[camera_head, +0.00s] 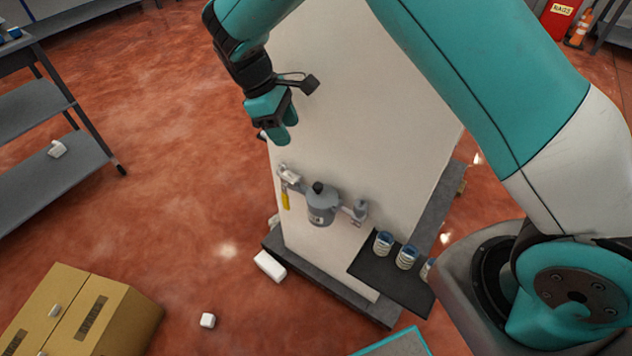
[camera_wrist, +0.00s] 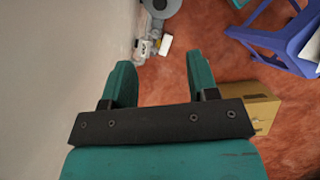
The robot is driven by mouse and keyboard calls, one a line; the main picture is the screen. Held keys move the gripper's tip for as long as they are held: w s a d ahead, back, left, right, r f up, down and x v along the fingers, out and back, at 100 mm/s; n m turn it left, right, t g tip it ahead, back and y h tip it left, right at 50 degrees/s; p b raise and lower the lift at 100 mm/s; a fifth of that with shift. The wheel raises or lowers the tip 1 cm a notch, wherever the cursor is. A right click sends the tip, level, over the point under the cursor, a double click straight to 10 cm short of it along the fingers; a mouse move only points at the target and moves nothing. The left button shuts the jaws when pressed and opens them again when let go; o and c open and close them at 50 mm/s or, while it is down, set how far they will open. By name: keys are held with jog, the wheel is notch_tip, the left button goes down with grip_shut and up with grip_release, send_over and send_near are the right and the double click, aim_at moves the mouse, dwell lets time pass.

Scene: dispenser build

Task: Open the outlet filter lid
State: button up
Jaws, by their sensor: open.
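A grey filter housing (camera_head: 321,203) with a dark knob on top is mounted low on a pale upright panel (camera_head: 365,110). Pipe fittings (camera_head: 289,176) with a yellow handle (camera_head: 285,199) sit at its left, and another fitting (camera_head: 360,211) at its right. Which part is the outlet filter lid I cannot tell. My gripper (camera_head: 285,138) is open and empty, above and left of the housing, near the panel's left edge. In the wrist view my gripper (camera_wrist: 160,72) shows both fingers apart; part of the grey housing (camera_wrist: 160,6) shows at the top edge.
A dark shelf (camera_head: 378,272) at the panel's lower right holds several small cylinders (camera_head: 406,257). White blocks (camera_head: 270,266) and a cardboard box (camera_head: 85,312) are on the red floor. A grey rack (camera_head: 45,170) stands left. A blue stool (camera_wrist: 285,40) shows in the wrist view.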

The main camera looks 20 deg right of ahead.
aim_at(318, 185)
jog(key=p+x, duration=0.1)
jog(key=x, duration=1.6)
jog(key=shift+d+f, duration=0.15)
jog(key=shift+f, duration=0.1)
grip_shut()
